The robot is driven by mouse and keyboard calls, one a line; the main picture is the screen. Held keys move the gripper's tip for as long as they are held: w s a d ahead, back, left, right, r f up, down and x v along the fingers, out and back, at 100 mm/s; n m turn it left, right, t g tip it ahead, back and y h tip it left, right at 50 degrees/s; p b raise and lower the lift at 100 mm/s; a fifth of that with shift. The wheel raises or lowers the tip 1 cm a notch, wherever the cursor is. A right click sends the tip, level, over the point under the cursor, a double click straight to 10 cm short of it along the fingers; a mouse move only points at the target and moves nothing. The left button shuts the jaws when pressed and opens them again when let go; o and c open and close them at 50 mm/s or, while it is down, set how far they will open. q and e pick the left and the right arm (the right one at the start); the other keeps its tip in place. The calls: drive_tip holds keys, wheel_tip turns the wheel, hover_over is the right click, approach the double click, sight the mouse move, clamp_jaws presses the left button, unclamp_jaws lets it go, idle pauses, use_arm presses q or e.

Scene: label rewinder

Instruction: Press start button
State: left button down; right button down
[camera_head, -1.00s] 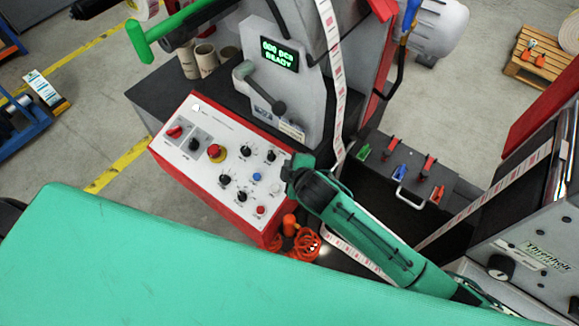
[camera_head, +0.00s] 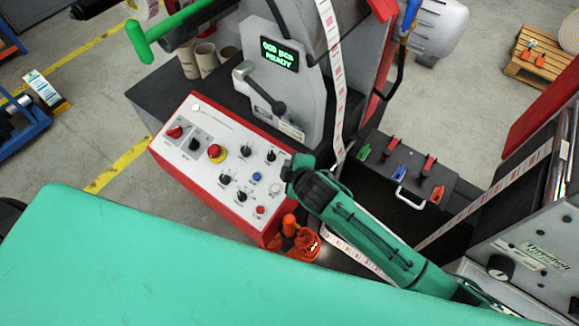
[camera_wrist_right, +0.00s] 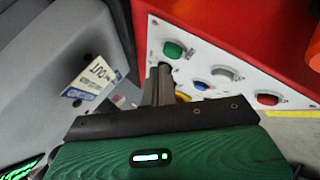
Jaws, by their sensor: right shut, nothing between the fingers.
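The control panel (camera_head: 203,133) is a white plate with a red edge, bearing several knobs and buttons. In the right wrist view a green button (camera_wrist_right: 173,48) sits near the panel's edge, just beyond the fingertips. I cannot make it out in the head view, where my right gripper may cover it. Button labels are too small to read. My right gripper (camera_head: 290,172) is over the panel's right edge, shut and empty. Its fingers (camera_wrist_right: 162,72) point at the panel beside the green button; I cannot tell whether they touch. My left gripper is out of view.
A blue button (camera_head: 257,176), a red button (camera_head: 260,210) and a red-and-yellow emergency stop (camera_head: 215,151) are also on the panel. A lit display (camera_head: 279,54) above reads READY. A label strip (camera_head: 331,60) runs down behind my right gripper. An orange item (camera_head: 301,242) lies below the panel.

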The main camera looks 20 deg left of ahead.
drive_tip(key=shift+f, duration=0.1)
drive_tip(key=shift+w+f, duration=0.1)
drive_tip(key=shift+f, duration=0.2)
